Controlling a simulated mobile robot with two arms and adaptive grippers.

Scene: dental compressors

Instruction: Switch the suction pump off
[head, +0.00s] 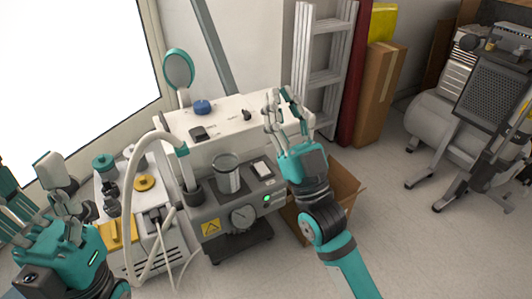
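The suction pump (215,212) appears to be the grey unit in the middle. It has a round gauge (242,217), a yellow warning label, a glass jar (227,175) and a lit green light (267,198) on its front. A white hose (135,190) runs into its left side. My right gripper (277,105) is above and right of the pump, in front of the white casing, with fingers spread, empty and apart from the green light. My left gripper (32,208) is at the lower left, fingers extended and apart, holding nothing visible.
A white casing (235,112) with a blue knob stands behind the pump. A white unit (150,262) with teal and yellow parts is to the left. An open cardboard box (345,187) lies right of it. A ladder (325,75) and a compressor (435,125) stand farther right. Floor between is clear.

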